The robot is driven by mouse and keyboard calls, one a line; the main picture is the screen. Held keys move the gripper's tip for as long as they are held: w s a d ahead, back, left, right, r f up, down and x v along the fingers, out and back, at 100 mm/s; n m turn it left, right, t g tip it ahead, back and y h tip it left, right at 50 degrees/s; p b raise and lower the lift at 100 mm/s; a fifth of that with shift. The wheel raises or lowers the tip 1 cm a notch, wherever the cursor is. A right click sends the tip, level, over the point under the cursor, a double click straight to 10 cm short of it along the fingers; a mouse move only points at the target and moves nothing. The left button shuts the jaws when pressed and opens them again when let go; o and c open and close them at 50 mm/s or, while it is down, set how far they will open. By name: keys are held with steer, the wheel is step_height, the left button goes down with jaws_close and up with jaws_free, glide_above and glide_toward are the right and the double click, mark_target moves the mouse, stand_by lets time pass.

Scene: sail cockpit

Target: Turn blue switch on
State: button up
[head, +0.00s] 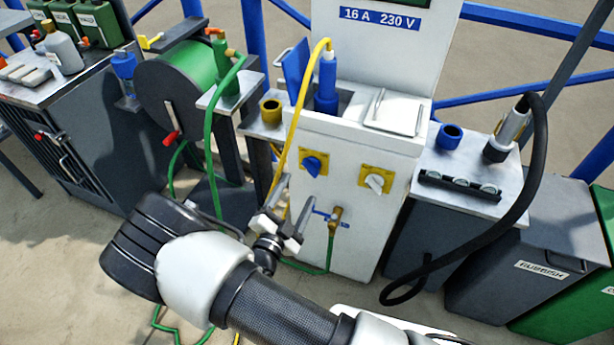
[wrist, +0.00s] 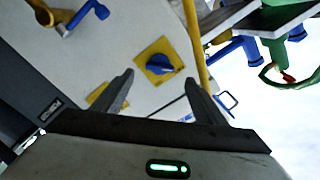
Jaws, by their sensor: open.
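The blue switch (head: 314,165) is a rotary knob on a yellow plate on the front of the white power pedestal (head: 345,220). In the wrist view the blue switch (wrist: 160,65) shows between and beyond my open fingertips, with clear space around it. A white switch (head: 376,183) on a similar yellow plate sits to its right in the head view. My gripper (head: 289,207) is open and empty, in front of the pedestal, below and left of the blue switch. In the wrist view my gripper (wrist: 159,66) partly hides the other yellow plate (wrist: 99,95).
A brass tap (head: 336,217) with a blue handle juts out below the switches. A yellow cable (head: 297,125) hangs down just left of the blue switch from a blue plug (head: 327,80). A green hose reel (head: 190,75) stands left; a black cable (head: 540,150) loops at right.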

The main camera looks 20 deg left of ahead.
mark_target(308, 172)
steer(key=w, duration=0.2)
steer(key=w+b, duration=0.1)
steer(key=w, duration=0.4)
steer(key=shift+w+d, duration=0.35)
steer(key=c, duration=1.1)
steer(key=shift+o, duration=0.2)
